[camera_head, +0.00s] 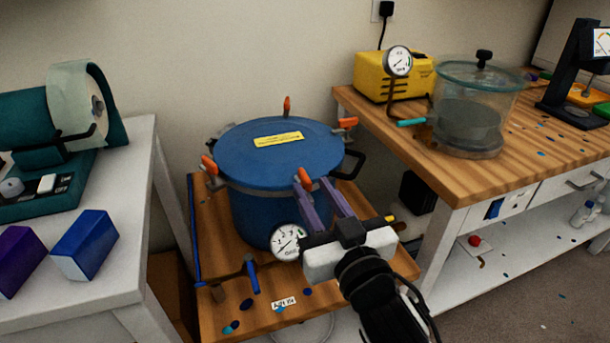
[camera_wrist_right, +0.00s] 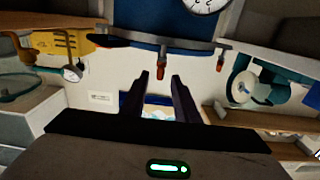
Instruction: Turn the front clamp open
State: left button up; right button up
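The blue pressure pot (camera_head: 265,215) stands on a low wooden table in the head view, its lid (camera_head: 230,155) held by several orange-handled clamps around the rim. The front clamp (camera_head: 304,178) stands roughly upright at the front right of the rim. My right gripper (camera_head: 320,184) has its two purple-grey fingers apart, with tips just beside or in front of this clamp; contact is unclear. In the right wrist view, the open fingers (camera_wrist_right: 160,76) have nothing gripped between them. My left gripper is out of view.
A pressure gauge (camera_head: 288,242) sits on the pot's front. A yellow pump (camera_head: 395,75) and a clear chamber (camera_head: 470,105) stand on the right workbench. Blue and purple boxes (camera_head: 85,245) sit on the white left table.

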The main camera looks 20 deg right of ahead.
aim_at(310, 186)
jog(key=w, duration=0.5)
jog(key=shift+w, duration=0.2)
grip_shut()
